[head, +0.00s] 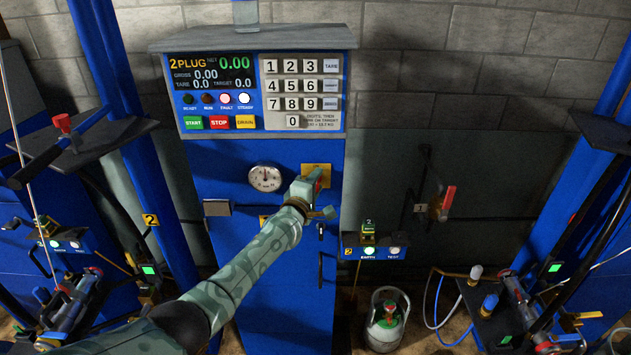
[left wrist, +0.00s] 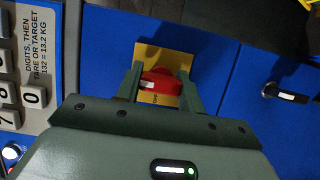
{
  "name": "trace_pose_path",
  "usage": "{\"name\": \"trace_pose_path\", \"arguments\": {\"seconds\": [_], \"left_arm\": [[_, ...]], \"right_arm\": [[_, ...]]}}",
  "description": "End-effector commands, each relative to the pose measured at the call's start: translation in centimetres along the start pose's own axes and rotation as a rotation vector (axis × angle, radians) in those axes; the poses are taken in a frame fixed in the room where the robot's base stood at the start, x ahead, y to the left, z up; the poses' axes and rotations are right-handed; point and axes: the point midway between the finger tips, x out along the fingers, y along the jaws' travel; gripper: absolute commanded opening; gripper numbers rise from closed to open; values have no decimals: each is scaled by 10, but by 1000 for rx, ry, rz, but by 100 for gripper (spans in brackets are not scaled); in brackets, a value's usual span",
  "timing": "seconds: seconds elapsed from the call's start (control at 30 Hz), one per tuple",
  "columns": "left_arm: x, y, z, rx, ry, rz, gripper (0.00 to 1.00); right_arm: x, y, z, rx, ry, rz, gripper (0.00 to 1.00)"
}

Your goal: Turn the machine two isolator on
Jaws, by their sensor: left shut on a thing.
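The machine two isolator is a red knob (left wrist: 160,82) on a yellow plate (left wrist: 183,62) in the left wrist view. A white mark lies across the left part of the knob, and small dark lettering shows beside it. In the head view the yellow plate (head: 316,170) is on the blue cabinet below the keypad, with the knob hidden behind my gripper. My left gripper (head: 316,180) is at the plate; in the left wrist view its two fingers (left wrist: 160,85) are closed on either side of the knob. My right gripper is not in view.
The control panel (head: 255,122) above reads 2PLUG and 0.00, with START, STOP and DRAIN buttons. A round gauge (head: 265,177) is left of the plate. A small lamp box (head: 373,247) is to the lower right, above a gas cylinder (head: 386,320). Blue posts stand at both sides.

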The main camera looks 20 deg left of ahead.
Motion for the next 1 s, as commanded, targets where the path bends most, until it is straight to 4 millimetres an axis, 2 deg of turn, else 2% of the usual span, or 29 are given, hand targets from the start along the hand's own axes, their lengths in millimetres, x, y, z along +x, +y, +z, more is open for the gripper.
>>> {"name": "trace_pose_path", "arguments": {"seconds": [0.33, 0.37, 0.4, 0.43, 0.77, 0.87, 1.0], "left_arm": [[-1, -4, 1, 7, -3, -8, 15], [-1, -4, 1, 7, -3, -8, 44], [-1, -4, 1, 7, -3, -8, 55], [-1, -4, 1, 6, -3, -8, 60], [-3, -1, 0, 3, -1, -3, 60], [-14, 1, 1, 2, -2, -4, 60], [-45, 4, 0, 1, -1, -5, 60]], "right_arm": [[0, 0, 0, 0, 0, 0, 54], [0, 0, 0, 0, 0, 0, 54], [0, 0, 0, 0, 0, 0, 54], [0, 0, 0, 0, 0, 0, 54], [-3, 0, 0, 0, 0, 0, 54], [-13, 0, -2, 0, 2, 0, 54], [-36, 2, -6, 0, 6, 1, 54]]}}
